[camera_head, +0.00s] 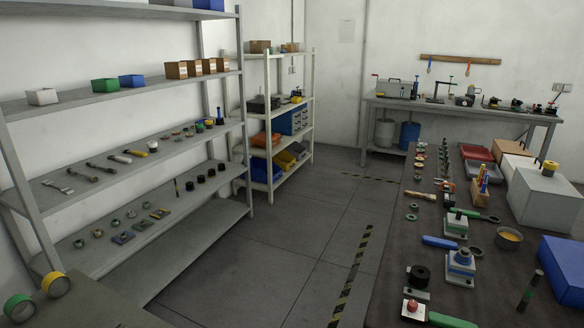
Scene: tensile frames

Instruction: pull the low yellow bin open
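A yellow bin (284,161) sits low on the white shelf rack at the back, beside a blue bin (262,172). A second, smaller yellow bin (299,151) stands to its right, partly dark inside. The bins are small and far off, so I cannot tell whether the yellow one is open or shut. Neither of my grippers shows in the head view.
A grey shelf unit (160,80) with tools and boxes runs along the left. A long dark table (395,260) crowded with parts is on the right. A workbench (465,106) stands at the back. Open grey floor (290,230) lies between.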

